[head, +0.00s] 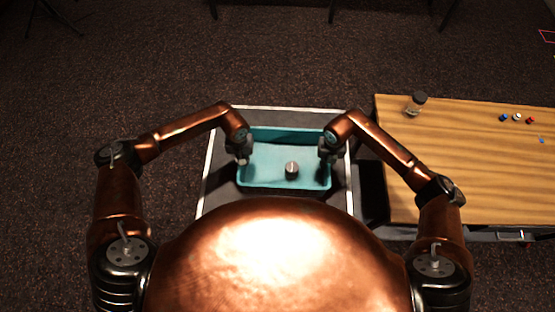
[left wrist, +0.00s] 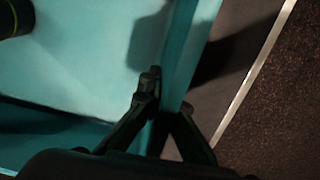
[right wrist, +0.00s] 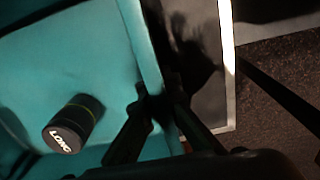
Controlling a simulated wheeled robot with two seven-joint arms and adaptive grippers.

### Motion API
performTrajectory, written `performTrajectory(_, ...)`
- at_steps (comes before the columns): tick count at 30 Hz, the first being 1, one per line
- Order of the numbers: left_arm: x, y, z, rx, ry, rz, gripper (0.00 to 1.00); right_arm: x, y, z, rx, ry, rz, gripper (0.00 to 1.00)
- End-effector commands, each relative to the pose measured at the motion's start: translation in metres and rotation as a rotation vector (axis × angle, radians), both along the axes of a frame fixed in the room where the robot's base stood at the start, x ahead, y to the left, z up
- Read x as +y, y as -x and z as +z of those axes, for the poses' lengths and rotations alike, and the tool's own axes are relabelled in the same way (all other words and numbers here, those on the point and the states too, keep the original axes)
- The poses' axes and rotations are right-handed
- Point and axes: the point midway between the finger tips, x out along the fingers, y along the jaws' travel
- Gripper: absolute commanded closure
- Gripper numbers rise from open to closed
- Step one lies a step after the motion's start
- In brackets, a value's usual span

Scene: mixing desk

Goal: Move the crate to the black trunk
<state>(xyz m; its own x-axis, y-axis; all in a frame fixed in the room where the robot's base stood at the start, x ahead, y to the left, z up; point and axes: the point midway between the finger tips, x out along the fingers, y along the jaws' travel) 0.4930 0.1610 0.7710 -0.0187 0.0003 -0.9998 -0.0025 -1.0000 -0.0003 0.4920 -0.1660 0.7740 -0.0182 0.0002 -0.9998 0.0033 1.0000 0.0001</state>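The teal crate (head: 285,183) is over the top of the black trunk (head: 222,185), which has pale metal edges. I cannot tell whether its bottom touches the lid. A small dark can (head: 291,169) is inside the crate; in the right wrist view the can (right wrist: 73,122) lies on its floor. My left gripper (head: 241,155) is at the crate's left wall, its fingers on both sides of the rim in the left wrist view (left wrist: 165,98). My right gripper (head: 328,154) straddles the right wall likewise (right wrist: 163,100). Both look closed on the walls.
A wooden table (head: 465,175) stands to the right, beside the trunk. A jar with a dark lid (head: 416,104) and several small coloured items (head: 517,118) are on it. Dark carpet (head: 130,75) is open to the left and behind. Furniture legs show at the top.

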Motion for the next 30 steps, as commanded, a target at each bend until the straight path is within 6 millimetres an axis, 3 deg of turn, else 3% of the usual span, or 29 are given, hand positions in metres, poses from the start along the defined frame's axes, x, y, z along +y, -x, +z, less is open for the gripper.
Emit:
performTrajectory(11, 0.002, 0.000, -0.007, 0.002, -0.002, 0.004, 1.00, 0.000, 0.000, -0.006, 0.002, 0.002, 0.001, 1.00)
performTrajectory(30, 0.002, 0.003, -0.044, 0.015, -0.002, 0.004, 1.00, 0.000, 0.002, -0.044, 0.014, 0.002, 0.001, 1.00)
